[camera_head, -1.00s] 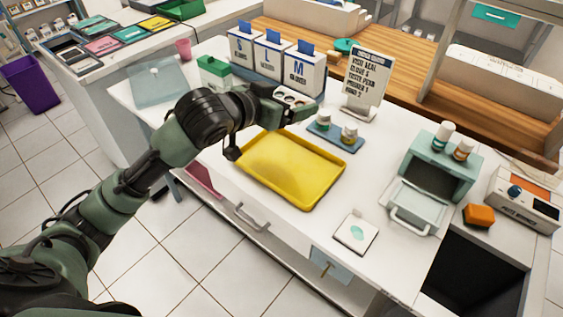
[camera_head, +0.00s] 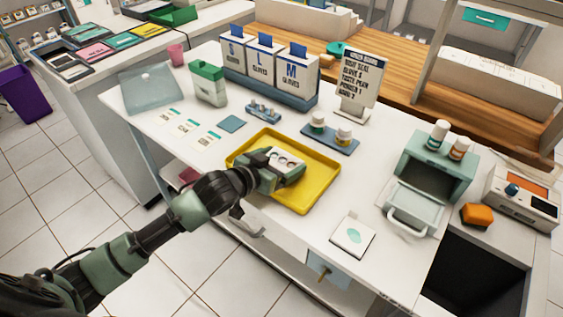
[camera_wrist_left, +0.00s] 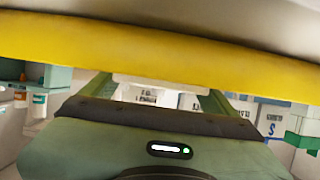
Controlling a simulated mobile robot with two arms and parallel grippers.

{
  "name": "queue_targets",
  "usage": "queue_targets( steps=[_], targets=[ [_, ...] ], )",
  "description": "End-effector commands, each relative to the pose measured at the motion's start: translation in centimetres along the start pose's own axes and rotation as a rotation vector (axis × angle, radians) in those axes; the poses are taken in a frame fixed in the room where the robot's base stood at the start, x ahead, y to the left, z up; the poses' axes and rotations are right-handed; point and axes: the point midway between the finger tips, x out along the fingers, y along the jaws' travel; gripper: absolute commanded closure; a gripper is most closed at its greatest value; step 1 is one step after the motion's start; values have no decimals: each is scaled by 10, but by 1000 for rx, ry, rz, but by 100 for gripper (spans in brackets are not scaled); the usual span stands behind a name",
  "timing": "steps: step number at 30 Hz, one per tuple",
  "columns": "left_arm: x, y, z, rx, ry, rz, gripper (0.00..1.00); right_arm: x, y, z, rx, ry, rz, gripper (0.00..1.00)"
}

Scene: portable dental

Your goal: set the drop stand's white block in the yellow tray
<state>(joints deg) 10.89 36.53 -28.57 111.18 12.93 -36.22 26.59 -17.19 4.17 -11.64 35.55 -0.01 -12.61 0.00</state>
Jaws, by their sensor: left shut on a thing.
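The white block (camera_head: 289,163), with round wells in its top, is between the fingers of my left gripper (camera_head: 283,168), which is shut on it. Gripper and block are over the middle of the yellow tray (camera_head: 321,190) in the head view; I cannot tell whether the block touches the tray floor. In the left wrist view the block (camera_wrist_left: 160,82) shows as a pale strip between the green fingers, and the yellow tray (camera_wrist_left: 160,45) fills a band across the top. A blue stand (camera_head: 346,147) with two small bottles lies behind the tray. My right gripper is not in view.
A sign (camera_head: 360,85) and glove boxes (camera_head: 264,62) stand at the back. A small rack (camera_head: 263,111) and blue pad (camera_head: 231,123) lie behind the tray. A white pad (camera_head: 352,236) and an open pale green box (camera_head: 437,165) are to the right.

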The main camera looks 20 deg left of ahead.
Motion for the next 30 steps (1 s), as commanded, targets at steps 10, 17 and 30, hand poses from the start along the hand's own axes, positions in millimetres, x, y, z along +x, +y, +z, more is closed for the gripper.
queue_targets(
  steps=[10, 17, 30],
  targets=[
    [1, 0, 2, 0, 2, 1, 60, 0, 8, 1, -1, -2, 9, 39],
    [2, 0, 4, 0, 0, 0, 0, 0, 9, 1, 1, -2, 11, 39],
    [-44, 0, 3, 1, -3, 1, 0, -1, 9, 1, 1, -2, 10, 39]
  ],
)
